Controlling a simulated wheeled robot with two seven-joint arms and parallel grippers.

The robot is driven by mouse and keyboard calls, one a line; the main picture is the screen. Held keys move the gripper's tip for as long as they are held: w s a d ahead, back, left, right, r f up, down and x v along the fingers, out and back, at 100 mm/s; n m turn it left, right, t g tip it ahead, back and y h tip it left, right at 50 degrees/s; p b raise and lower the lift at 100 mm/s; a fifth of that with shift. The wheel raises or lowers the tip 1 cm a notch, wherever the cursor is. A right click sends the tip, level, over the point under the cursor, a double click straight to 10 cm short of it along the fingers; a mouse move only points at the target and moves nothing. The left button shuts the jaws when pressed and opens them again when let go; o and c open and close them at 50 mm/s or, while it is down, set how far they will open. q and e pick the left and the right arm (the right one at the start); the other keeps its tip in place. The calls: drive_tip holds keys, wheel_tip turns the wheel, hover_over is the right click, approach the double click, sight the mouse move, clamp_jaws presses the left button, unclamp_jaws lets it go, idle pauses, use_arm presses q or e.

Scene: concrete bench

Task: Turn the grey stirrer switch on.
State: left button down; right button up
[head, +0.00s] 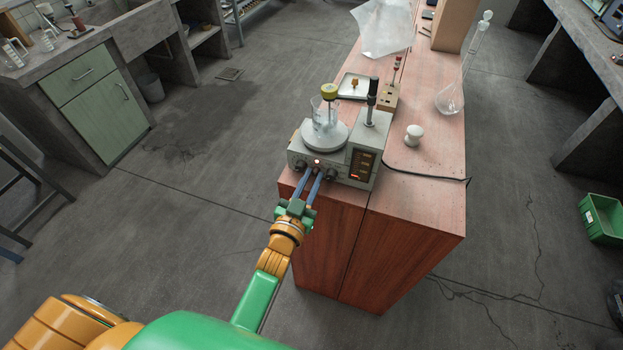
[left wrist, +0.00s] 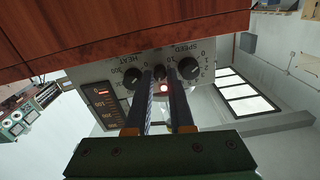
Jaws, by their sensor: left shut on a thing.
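My right gripper is out of view.
Behind are a tray (head: 346,92), a flask (head: 449,101) and a white round-topped item (head: 413,135). A black cable (head: 420,175) crosses the bench.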

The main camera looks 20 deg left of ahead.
use_arm(q)
drive_tip(key=shift+f, duration=0.1)
idle(0.3)
drive_tip(key=c, duration=1.1)
unclamp_jaws()
drive_tip(key=s, duration=0.7)
drive_tip(key=shift+s+a, duration=0.1)
